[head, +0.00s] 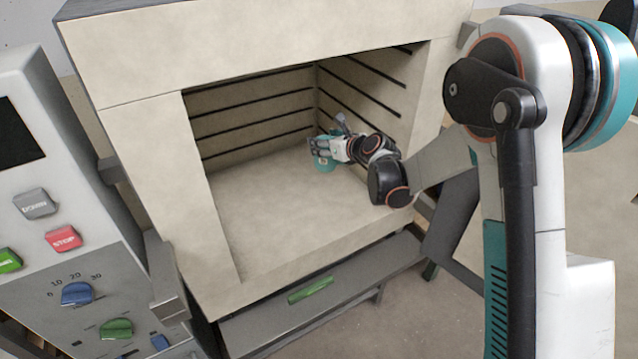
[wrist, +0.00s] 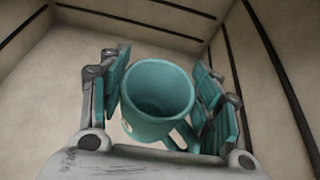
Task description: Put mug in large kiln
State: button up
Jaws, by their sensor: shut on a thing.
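The teal mug (wrist: 158,95) is between the two fingers of my gripper (wrist: 160,100) in the wrist view. Its open mouth faces the camera and its handle is at the lower right. My gripper is shut on the mug. In the head view my gripper (head: 322,150) is inside the large kiln (head: 290,210), near its back right. The mug (head: 325,165) shows there only as a small teal shape, partly hidden by my gripper. I cannot tell whether the mug touches the kiln floor.
The kiln opening is framed by thick pale walls, with dark grooves along the inner back and right walls. The kiln floor left of my gripper is clear. A control panel (head: 75,270) with buttons and knobs stands at the left. A green handle (head: 311,290) is below the opening.

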notch_tip(320, 180, down, 14)
jog(key=b, duration=0.4)
jog(key=shift+r, duration=0.35)
jog(key=o, duration=1.7)
